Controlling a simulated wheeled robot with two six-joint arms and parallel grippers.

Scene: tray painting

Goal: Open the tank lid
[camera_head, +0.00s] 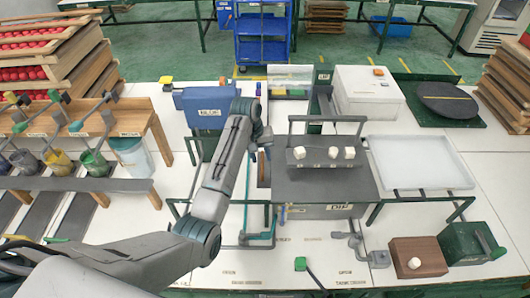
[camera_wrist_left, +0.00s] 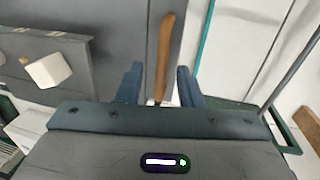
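The tank (camera_head: 340,208) is a grey box with a "DIP" label at the middle of the table. Its dark grey top, the lid (camera_head: 325,185), looks flat and closed. A bar with white knobs (camera_head: 325,156) stands across its back part. A slim brown handle (camera_head: 262,165) is at the tank's left edge; it also shows in the left wrist view (camera_wrist_left: 164,55). My left gripper (camera_wrist_left: 158,82) is open, its two blue fingers on either side of the handle's near end, with gaps showing. Whether it touches the handle I cannot tell. My right gripper is not in view.
A white tray (camera_head: 420,138) stands right of the tank. A brown box (camera_head: 417,256) and a green box (camera_head: 470,243) sit at the front right. Paint cups (camera_head: 60,162) on a wooden rack stand at the left. A blue box (camera_head: 205,106) is behind my left arm.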

